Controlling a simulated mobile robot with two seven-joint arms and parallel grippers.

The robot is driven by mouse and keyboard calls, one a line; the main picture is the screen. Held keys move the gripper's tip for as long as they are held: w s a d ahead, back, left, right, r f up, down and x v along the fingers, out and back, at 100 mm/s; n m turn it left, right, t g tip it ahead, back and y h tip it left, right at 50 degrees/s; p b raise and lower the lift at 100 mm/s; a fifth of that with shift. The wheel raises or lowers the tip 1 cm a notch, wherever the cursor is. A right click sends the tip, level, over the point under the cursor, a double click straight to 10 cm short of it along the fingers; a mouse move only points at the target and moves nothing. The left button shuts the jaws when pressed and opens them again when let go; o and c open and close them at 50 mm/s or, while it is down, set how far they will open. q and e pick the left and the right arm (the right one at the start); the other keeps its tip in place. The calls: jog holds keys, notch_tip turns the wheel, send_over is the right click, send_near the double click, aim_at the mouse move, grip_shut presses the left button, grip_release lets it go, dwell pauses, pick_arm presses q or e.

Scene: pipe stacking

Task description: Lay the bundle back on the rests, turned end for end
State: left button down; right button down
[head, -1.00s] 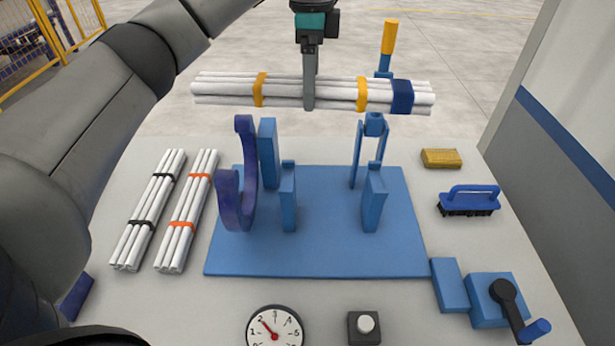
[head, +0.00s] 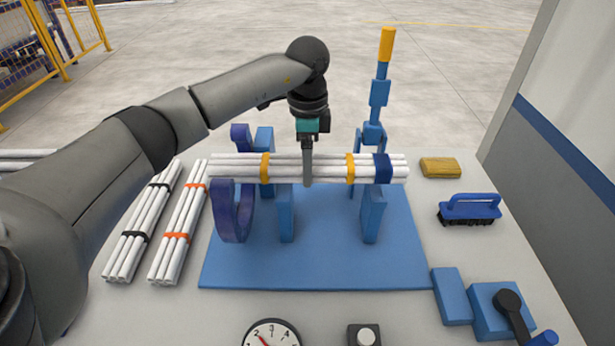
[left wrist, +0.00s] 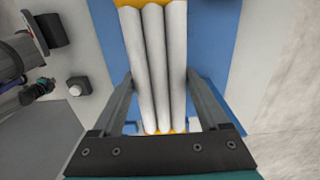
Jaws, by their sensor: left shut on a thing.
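The bundle of white pipes (head: 324,172) lies level, left to right, in the head view. It has two yellow bands, and a blue band (head: 383,168) near its right end. My left gripper (head: 308,178) is shut on its middle from above; the left wrist view shows fingers on both sides of the pipes (left wrist: 155,65). The blue rests (head: 286,215) (head: 372,217) stand beneath it; whether it touches them I cannot tell. A purple C-shaped piece (head: 232,215) stands by its left end. A dark, teal-marked part at the left wrist view's left looks like my right gripper (left wrist: 40,88); its fingers are unclear.
Two more pipe bundles, black-banded (head: 143,232) and orange-banded (head: 178,233), lie left of the blue plate (head: 320,272). A blue post with a yellow top (head: 386,44) stands behind. A sponge (head: 440,167), brush (head: 469,208) and crank (head: 510,302) are at right.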

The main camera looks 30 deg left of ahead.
pick_arm(q)
jog(key=shift+f, duration=1.95)
jog(key=shift+f, duration=0.2)
grip_release()
notch_tip(320, 180, up, 12)
jog(key=shift+r+p, duration=0.2)
jog(key=shift+p, duration=0.1)
